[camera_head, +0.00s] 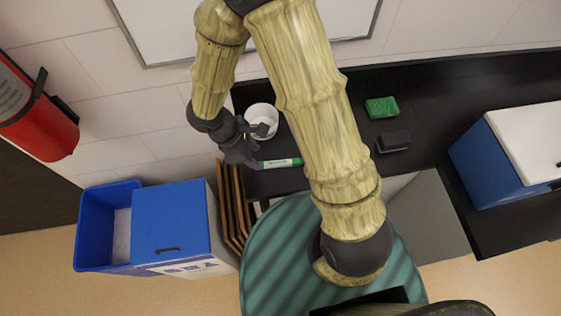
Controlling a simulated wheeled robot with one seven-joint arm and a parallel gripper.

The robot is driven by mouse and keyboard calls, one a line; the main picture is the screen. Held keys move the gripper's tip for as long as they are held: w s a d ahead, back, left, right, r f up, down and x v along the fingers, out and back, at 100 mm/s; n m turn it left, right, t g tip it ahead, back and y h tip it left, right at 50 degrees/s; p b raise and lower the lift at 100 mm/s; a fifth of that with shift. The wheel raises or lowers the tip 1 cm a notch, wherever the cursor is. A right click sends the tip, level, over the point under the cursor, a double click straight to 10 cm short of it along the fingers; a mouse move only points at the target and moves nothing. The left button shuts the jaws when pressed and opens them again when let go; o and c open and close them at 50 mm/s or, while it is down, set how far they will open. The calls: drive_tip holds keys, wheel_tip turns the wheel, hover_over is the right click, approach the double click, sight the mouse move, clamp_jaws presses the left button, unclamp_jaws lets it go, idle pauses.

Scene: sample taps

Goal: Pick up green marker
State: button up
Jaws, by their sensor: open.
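The green marker (281,163) lies on the black counter, left of my arm. It has green ends and a white label band. My gripper (254,160) is open at the left end of the marker, close above the counter. I cannot tell whether a finger touches the marker. The gripper may hide a little of the marker's left end.
A white cup or bowl (262,117) stands just behind my gripper. A green sponge-like block (382,107) and a black block (393,141) lie right of my arm. A blue and white box (507,150) stands at the right. Brown folded frames (232,205) lean at the counter's left end.

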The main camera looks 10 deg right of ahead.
sight(264, 164)
drive_tip(key=x, duration=0.5)
drive_tip(key=shift+f, duration=0.15)
idle(0.3)
clamp_jaws()
